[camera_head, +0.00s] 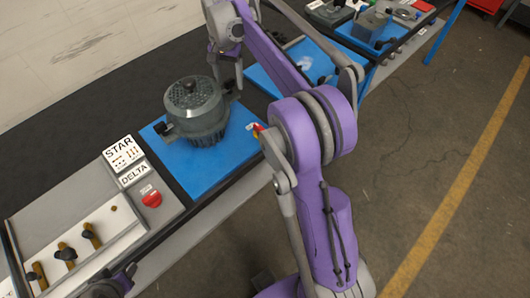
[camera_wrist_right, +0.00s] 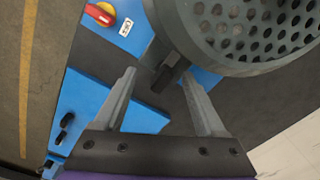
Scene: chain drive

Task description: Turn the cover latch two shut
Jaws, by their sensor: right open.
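The round grey housing with a perforated cover (camera_head: 194,95) stands on a blue mat in the head view. It fills the upper right of the right wrist view (camera_wrist_right: 250,30). A dark latch lever (camera_wrist_right: 170,73) sticks out from its rim. Another dark latch (camera_head: 163,128) shows on its left side in the head view; I cannot tell which is latch two. My right gripper (camera_wrist_right: 158,78) is open, with the dark lever between its fingertips and apparently untouched. In the head view the gripper hangs at the housing's far right side. A dark part of my left arm shows at the bottom left edge.
The blue mat (camera_head: 213,167) has a red and yellow switch (camera_head: 257,130) at its right edge. A panel with STAR and DELTA labels (camera_head: 120,152), a red button (camera_head: 152,199) and brass terminals lies at left. More blue mats with parts lie further back. The floor at right is clear.

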